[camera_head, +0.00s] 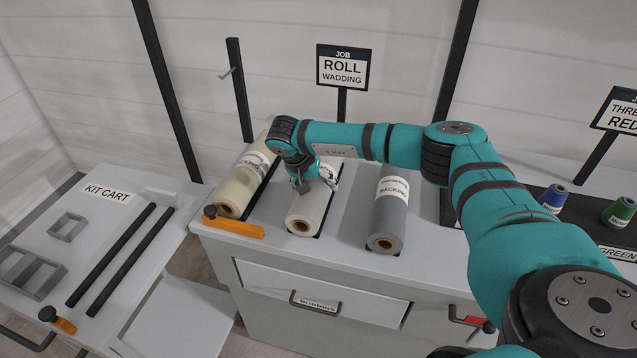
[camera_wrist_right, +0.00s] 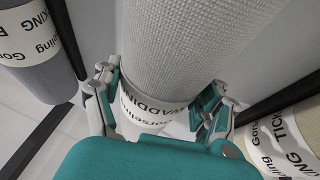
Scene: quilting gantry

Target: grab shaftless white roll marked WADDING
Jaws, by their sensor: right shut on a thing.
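The white roll marked WADDING (camera_head: 306,216) lies in the middle of three rolls on the cabinet top. Its near end shows a brown core with an open hole and no shaft. My right gripper (camera_head: 314,184) reaches down over it from above. In the right wrist view, the fingers of my right gripper (camera_wrist_right: 162,108) are on both sides of the white roll (camera_wrist_right: 190,45), around its printed label (camera_wrist_right: 150,105), and are shut on it. The roll appears to rest on the cabinet top. My left gripper is not in view.
A cream roll (camera_head: 240,190) lies to the left and a grey BACKING roll (camera_head: 385,220) to the right. An orange-handled tool (camera_head: 235,226) lies at the cabinet's front edge. The kit cart (camera_head: 150,217) at left holds two black bars and grey trays. Thread spools (camera_head: 553,198) stand at right.

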